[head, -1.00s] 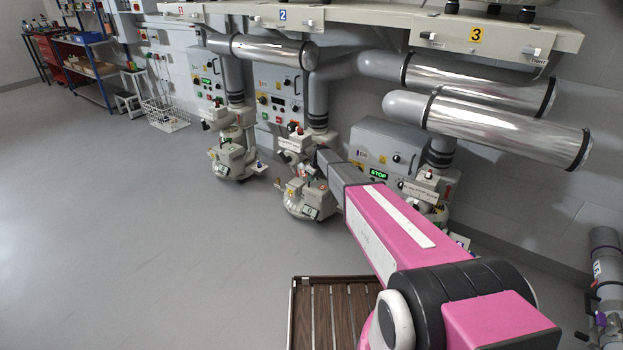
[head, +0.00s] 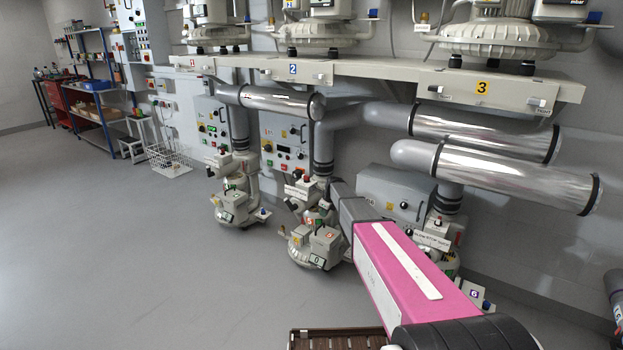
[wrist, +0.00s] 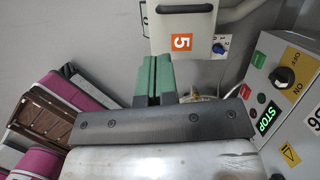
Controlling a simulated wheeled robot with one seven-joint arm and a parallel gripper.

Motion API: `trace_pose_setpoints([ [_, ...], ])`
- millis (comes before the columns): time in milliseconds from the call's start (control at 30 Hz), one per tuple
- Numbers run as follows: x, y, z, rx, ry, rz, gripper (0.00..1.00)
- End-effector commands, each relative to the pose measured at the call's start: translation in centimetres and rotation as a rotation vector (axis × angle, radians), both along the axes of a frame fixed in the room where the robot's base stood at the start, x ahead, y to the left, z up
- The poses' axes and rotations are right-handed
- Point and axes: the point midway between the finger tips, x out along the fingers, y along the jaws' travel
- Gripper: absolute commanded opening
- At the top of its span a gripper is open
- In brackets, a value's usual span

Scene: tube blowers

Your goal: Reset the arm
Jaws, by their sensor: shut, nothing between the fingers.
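My gripper (wrist: 155,70) has two green fingers in the wrist view, closed side by side with nothing between them. Just beyond its tips is a pale box with an orange label 5 (wrist: 181,42) and a small blue knob (wrist: 219,48). I cannot tell whether the fingers touch the box. In the head view my pink arm reaches from the lower right toward the blowers on the floor. Its far end is by the middle blower (head: 310,245), and the fingers are not discernible there.
A grey control box (wrist: 292,85) with a green STOP display is close on the right in the wrist view. A long shelf (head: 385,80) carries more blowers above silver tubes (head: 500,172). A wire basket (head: 169,160) stands farther left. The left floor (head: 110,250) is clear.

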Motion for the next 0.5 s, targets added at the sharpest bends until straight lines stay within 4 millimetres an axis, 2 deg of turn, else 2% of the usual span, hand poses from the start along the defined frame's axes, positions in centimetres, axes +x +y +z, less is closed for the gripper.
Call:
trace_pose_setpoints([
  [33, -2.4, -0.6, 0.3, -0.018, -0.009, 0.060, 0.00],
  [167, -7.8, -2.1, 0.9, -0.078, -0.043, 0.288, 0.00],
  [500, -22.7, -6.1, 3.0, -0.227, -0.115, 0.980, 0.00],
])
